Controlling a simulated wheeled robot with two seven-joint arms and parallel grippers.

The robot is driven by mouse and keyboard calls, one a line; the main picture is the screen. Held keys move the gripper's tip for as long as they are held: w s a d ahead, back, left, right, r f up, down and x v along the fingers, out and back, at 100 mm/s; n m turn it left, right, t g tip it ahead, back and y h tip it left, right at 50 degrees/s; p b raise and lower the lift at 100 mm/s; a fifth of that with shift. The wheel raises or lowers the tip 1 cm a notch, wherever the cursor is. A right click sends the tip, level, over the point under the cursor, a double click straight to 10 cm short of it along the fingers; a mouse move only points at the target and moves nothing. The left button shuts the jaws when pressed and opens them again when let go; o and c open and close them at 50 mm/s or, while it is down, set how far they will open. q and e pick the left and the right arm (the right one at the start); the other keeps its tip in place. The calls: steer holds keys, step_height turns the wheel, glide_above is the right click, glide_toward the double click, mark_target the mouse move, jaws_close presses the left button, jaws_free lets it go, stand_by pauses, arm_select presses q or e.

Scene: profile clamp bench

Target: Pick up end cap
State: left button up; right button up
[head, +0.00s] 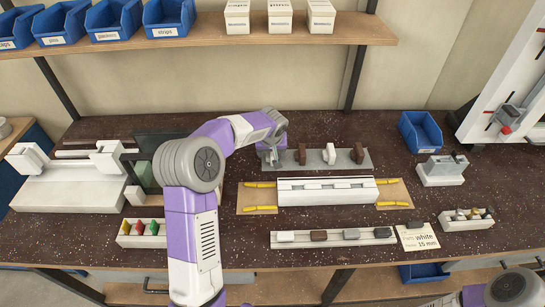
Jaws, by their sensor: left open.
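A grey plate (343,167) at the back middle of the bench bears upright cap-like pieces: a brown one (302,155), a white one (329,154) and another brown one (358,154). A white rail (334,240) at the front holds several small blocks: dark, brown, grey and pale. I cannot tell for sure which pieces are end caps. My left gripper (273,159) is open over the left end of the grey plate, left of the nearer brown piece. It hides that end of the plate. My right gripper is out of view.
A white profile (326,193) lies in the middle between yellow-marked boards. A card (418,238) reads "white 15 mm". A white clamp fixture (68,190) stands left. A shelf (200,42) runs overhead.

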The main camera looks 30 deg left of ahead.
arm_select(q)
steer(key=shift+r, duration=0.1)
steer(key=shift+c, duration=0.3)
steer(key=c, duration=1.1)
steer(key=shift+o, duration=0.2)
